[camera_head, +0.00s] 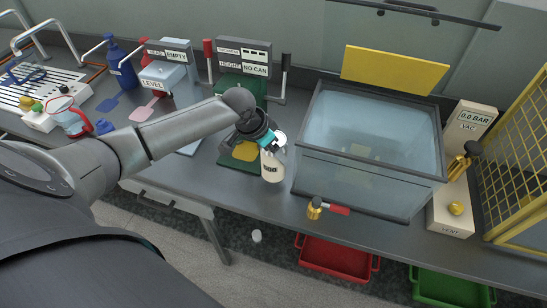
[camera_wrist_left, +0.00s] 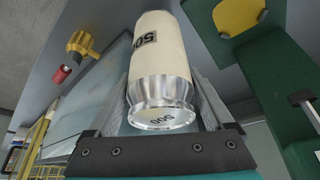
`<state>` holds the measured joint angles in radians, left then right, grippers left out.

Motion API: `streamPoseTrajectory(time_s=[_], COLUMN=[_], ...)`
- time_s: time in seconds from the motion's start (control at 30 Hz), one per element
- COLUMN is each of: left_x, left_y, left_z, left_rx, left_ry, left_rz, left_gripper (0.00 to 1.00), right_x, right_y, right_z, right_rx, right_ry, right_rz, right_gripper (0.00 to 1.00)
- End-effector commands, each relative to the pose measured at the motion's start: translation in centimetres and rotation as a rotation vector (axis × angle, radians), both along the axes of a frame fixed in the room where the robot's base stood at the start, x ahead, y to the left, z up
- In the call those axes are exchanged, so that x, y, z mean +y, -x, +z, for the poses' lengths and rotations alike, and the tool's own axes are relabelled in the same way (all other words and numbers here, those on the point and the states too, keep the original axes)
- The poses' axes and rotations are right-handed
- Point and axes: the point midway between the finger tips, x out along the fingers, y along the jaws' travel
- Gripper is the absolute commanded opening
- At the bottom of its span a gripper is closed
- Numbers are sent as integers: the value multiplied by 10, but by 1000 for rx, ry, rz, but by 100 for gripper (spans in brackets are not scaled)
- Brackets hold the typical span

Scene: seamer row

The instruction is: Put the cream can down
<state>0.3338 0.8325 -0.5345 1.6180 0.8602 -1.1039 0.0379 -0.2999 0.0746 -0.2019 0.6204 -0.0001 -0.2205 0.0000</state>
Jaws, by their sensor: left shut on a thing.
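The cream can (camera_head: 272,167) is a pale cylinder with a dark printed label, and it looks upright. It is over the grey bench, just right of the green seamer base (camera_head: 238,163). My left gripper (camera_head: 272,141) comes down from above and is shut on the can's upper part. In the left wrist view the can (camera_wrist_left: 160,45) lies between both fingers of the gripper (camera_wrist_left: 160,88), with its silver end toward the palm. I cannot tell whether its base touches the bench. My right gripper is not in view.
A large clear-walled tank (camera_head: 365,150) stands right of the can. A brass valve with a red handle (camera_head: 316,208) is at the bench's front edge. Red (camera_head: 335,258) and green (camera_head: 450,290) crates are below. Some bare bench (camera_head: 285,200) shows in front of the can.

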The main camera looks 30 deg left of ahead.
Motion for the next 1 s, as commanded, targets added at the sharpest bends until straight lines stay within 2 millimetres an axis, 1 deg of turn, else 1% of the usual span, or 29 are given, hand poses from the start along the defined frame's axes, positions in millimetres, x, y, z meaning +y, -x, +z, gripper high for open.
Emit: streamPoseTrajectory(time_s=[0.03,0.1,0.2,0.57,0.6,0.7,0.73,1.0], left_x=[0,0,0,0,0,0,0,0], left_y=[0,0,-1,-1,1,1,1,0], left_z=[-9,-20,-30,-32,-35,-34,-34,-32], left_rx=[-1,0,-2,-3,2,2,2,2], left_ry=[1,0,1,0,-1,-1,-1,-1], left_rz=[1,1,1,0,-1,-1,-1,-1], left_gripper=[0,0,0,0,87,98,100,100], right_x=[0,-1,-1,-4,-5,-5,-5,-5], right_y=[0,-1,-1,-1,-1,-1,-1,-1], right_z=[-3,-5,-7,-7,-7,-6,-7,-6], right_rx=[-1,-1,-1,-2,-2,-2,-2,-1], right_ry=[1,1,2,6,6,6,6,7], right_rz=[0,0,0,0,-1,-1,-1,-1], right_gripper=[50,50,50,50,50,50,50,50])
